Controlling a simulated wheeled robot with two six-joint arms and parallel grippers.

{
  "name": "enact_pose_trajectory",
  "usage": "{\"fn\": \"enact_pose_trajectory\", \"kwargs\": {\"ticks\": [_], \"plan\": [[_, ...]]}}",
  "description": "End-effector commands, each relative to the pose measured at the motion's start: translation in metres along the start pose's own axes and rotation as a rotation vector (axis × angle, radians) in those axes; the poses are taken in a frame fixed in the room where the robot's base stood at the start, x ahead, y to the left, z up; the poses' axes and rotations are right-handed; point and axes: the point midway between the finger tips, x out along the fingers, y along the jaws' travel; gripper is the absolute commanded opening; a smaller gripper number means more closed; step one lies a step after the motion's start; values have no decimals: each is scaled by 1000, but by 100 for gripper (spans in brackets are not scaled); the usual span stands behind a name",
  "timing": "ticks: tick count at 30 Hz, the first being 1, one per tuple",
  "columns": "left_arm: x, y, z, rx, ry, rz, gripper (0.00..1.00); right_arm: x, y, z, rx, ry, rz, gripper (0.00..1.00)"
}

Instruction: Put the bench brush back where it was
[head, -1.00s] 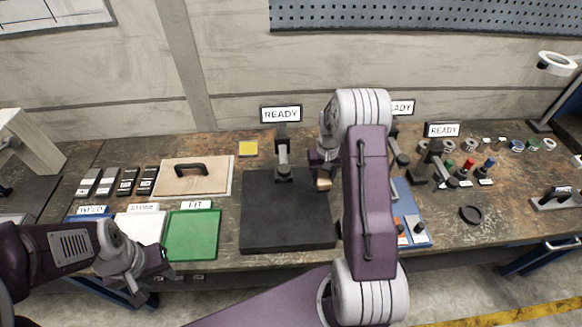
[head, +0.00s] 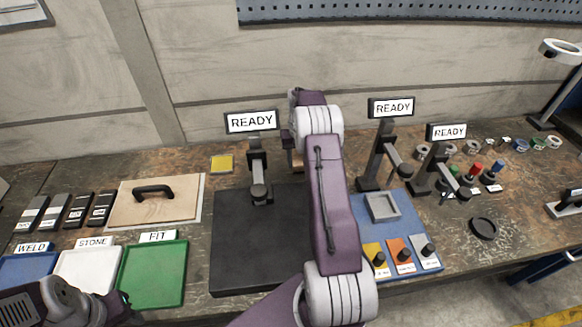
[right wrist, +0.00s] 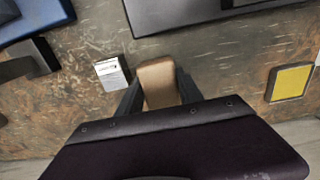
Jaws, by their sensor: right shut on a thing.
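The bench brush shows as a tan block (right wrist: 159,84) in the right wrist view. My right gripper (right wrist: 158,92) is shut on it, with a dark finger on each side. In the head view a small tan part of the brush (head: 297,160) shows beside my right gripper (head: 289,145), behind the far edge of the black mat. My arm hides most of it, and its bristles are not clear. I cannot tell whether the brush touches the bench. My left gripper (head: 122,303) is low at the left, partly cut off, and its jaws are unclear.
A READY stand (head: 258,180) is left of my right gripper, and another (head: 380,155) is to its right. A white card (right wrist: 111,74) lies beside the brush. A yellow pad (head: 221,164) lies farther left. The black mat (head: 255,250) is bare in front.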

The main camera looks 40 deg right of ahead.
Motion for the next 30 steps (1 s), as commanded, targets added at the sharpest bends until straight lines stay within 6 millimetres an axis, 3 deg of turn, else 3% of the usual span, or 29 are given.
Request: {"fn": "enact_pose_trajectory", "kwargs": {"ticks": [4,11,18,29,30], "plan": [[-5,0,-1,0,0,0,36,13,-16,-16,0,1,0,5],[-6,0,0,0,0,0,36,19,-20,-19,2,0,0,5],[-12,0,-1,0,0,0,36,55,-20,-18,1,-3,0,5],[-7,0,-1,0,0,0,36,62,-20,-19,1,1,0,5],[-8,0,-1,0,0,0,36,60,-20,-19,1,1,0,54]]}}
